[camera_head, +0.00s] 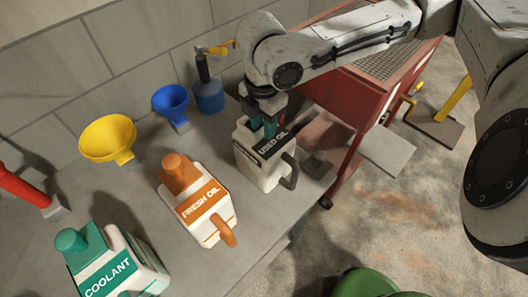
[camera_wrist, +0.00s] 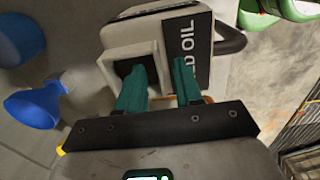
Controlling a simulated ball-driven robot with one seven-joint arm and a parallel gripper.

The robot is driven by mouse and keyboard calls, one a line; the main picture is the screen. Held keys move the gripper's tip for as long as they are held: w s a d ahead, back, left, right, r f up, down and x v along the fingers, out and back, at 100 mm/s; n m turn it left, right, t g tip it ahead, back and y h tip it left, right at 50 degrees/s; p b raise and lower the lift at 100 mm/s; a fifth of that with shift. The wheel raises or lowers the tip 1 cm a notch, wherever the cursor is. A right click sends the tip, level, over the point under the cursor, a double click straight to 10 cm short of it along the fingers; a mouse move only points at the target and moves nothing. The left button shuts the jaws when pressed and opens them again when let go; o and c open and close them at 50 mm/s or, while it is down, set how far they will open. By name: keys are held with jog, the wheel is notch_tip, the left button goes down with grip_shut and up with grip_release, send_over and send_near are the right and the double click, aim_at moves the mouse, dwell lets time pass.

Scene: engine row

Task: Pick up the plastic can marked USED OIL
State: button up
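The can marked USED OIL (camera_head: 264,166) is cream-coloured with a black label and a dark handle. It stands upright on the grey bench, right of the FRESH OIL can. In the wrist view the can (camera_wrist: 208,22) fills the upper middle, with a dark square area on its cream top. My gripper (camera_wrist: 165,70) is right over the can's top, with its teal fingers apart. One finger covers part of the dark square and the other lies over the label. Cream surface shows between them, and contact is unclear. The gripper (camera_head: 265,127) also shows in the head view.
The FRESH OIL can (camera_head: 197,203) and COOLANT can (camera_head: 118,265) stand on the bench to the left. Yellow (camera_head: 107,138) and blue (camera_head: 171,101) funnels and a blue bottle (camera_head: 209,96) are behind. A red cabinet (camera_head: 345,95) stands close on the right. A green object (camera_head: 370,284) is below.

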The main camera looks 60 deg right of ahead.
grip_shut()
dwell(1.4)
